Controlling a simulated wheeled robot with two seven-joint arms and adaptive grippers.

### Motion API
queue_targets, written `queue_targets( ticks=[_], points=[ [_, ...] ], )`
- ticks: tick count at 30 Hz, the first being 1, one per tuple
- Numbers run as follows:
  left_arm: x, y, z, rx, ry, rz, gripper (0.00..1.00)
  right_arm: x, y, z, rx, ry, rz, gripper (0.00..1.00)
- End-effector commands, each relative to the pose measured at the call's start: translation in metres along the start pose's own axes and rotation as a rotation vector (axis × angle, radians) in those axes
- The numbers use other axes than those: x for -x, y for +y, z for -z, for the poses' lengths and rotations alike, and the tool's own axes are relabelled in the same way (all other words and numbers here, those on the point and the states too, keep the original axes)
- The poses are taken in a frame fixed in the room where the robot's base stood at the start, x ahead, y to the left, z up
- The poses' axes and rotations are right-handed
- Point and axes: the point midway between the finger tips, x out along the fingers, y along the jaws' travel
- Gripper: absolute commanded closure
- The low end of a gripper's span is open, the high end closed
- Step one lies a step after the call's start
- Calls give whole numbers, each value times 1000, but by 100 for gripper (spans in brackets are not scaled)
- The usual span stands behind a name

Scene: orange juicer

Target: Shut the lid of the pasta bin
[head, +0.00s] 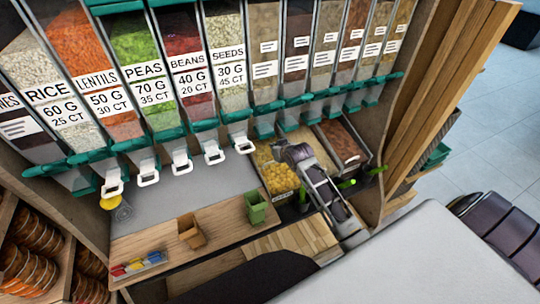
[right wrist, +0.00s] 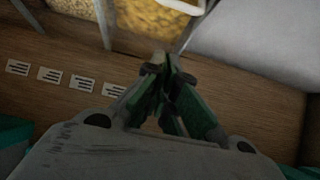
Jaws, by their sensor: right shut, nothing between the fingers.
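The pasta bin (head: 278,179) is the low bin with yellow pieces inside, right of the middle in the head view. Its label is too small to read clearly. The yellow contents show from above; I cannot make out the lid. A grey and dark part of my right arm (head: 322,190) reaches over the bin's right side and hides part of it. In the right wrist view my right gripper (right wrist: 167,68) has its green fingers together with nothing between them. Yellow contents (right wrist: 74,18) show behind clear panels beyond the fingertips, apart from them. My left gripper is not in view.
A bin with brown contents (head: 343,143) stands right of the pasta bin. Dispensers with teal spouts (head: 240,118) hang above. A wooden side panel (head: 440,90) bounds the right.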

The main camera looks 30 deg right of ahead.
Motion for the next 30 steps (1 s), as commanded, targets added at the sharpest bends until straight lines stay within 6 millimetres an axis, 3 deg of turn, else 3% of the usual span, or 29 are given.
queue_targets(
  ticks=[11,30],
  points=[
    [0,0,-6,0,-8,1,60,-5,0,0,0,0,0,100],
    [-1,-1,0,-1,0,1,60,-54,0,0,0,-1,0,100]
  ],
)
